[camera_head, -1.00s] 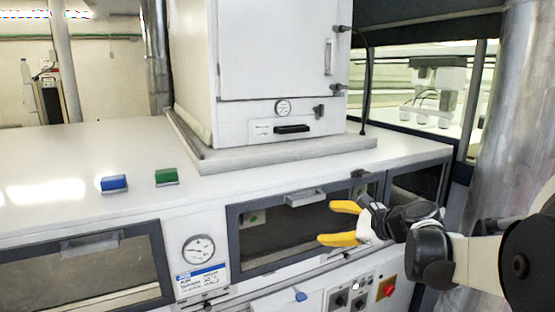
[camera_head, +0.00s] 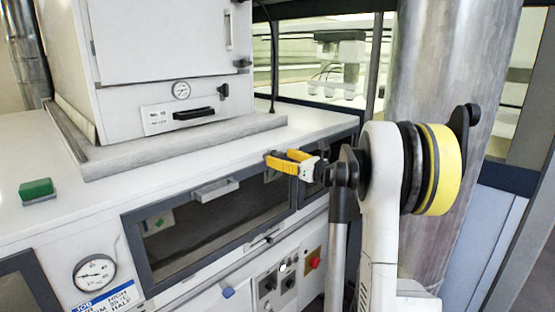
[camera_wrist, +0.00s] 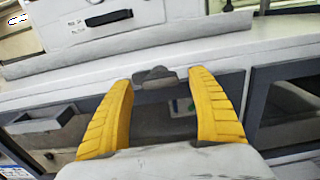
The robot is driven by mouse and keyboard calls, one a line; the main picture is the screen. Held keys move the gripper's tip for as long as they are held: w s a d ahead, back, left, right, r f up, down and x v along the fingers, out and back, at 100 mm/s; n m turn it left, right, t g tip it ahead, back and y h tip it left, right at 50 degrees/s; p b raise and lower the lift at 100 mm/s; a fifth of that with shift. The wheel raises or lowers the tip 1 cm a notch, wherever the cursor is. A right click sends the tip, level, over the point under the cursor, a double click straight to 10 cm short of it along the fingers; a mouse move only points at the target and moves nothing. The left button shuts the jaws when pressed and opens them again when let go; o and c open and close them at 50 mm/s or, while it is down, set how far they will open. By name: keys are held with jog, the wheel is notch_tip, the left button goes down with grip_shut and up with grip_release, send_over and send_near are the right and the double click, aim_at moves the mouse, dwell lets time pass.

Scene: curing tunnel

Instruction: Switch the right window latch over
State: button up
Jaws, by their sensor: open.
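In the wrist view a dark grey latch (camera_wrist: 155,77) sits at the top edge of a dark-framed window (camera_wrist: 170,126), just under the white worktop's front edge. My gripper (camera_wrist: 161,80) has its two yellow fingers spread, one on each side of the latch in the picture. I cannot tell how far beyond the fingertips the latch lies, and I see no contact. In the head view my gripper (camera_head: 279,157) is at the upper right of the window (camera_head: 205,232), by the worktop edge. The latch is not clearly visible there, probably hidden by my gripper.
A grey pull handle (camera_head: 216,189) projects from the window frame. A white cabinet (camera_head: 165,60) stands on the worktop behind. A gauge (camera_head: 95,274), a green block (camera_head: 37,190) and a red knob (camera_head: 314,262) are nearby. A large metal column (camera_head: 440,80) stands at the right.

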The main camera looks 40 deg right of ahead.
jog(key=shift+w, duration=0.8)
jog(key=c, duration=1.2)
